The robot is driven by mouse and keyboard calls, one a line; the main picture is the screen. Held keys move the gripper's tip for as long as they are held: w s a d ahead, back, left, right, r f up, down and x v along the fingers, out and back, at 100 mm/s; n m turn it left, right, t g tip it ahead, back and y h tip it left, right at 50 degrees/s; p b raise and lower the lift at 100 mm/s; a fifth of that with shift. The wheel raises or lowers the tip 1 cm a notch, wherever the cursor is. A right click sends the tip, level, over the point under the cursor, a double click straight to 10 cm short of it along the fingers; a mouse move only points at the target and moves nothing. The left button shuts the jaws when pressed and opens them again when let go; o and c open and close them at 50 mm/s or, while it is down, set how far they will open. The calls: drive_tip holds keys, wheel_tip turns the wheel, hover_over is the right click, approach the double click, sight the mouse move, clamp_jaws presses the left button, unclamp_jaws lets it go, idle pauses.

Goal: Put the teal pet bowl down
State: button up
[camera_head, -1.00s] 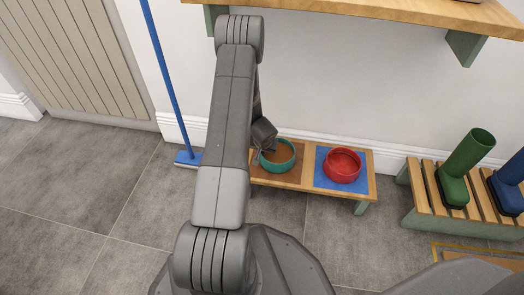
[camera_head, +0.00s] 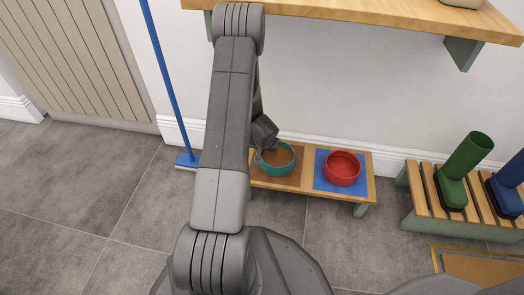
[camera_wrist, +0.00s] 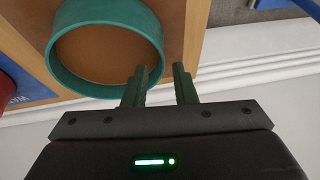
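The teal pet bowl (camera_head: 277,159) appears to rest upright on the brown mat (camera_head: 296,181) at the left of a low wooden stand (camera_head: 301,158). Its inside looks brown. In the wrist view the teal bowl (camera_wrist: 64,75) fills the upper left. My gripper (camera_wrist: 161,70) is open, its two dark green fingers clearly apart near the bowl's rim. The left finger overlaps the rim in the picture and the right finger is outside it; I cannot tell whether either touches. In the head view my gripper (camera_head: 264,152) is at the bowl's left edge, partly hidden by my arm.
A red bowl (camera_head: 342,168) stands on a blue mat (camera_head: 324,183) to the right. A wooden shelf (camera_head: 370,20) overhangs above. A blue broom (camera_head: 168,80) leans at the left. A slatted bench (camera_head: 419,187) with green (camera_head: 462,170) and blue boots is at the right.

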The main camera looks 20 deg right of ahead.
drive_tip(key=p+v, duration=0.1)
drive_tip(key=v, duration=0.6)
drive_tip(key=shift+s, duration=0.1)
drive_tip(key=b+x, duration=0.2)
drive_tip(key=x, duration=1)
drive_tip(key=shift+f+b, duration=0.2)
drive_tip(key=shift+b, duration=0.2)
wheel_tip(320, 180, up, 2)
drive_tip(key=shift+r+p, duration=0.2)
drive_tip(key=shift+p, duration=0.6)
drive_tip(key=shift+r, duration=0.4)
drive_tip(key=shift+f, duration=0.1)
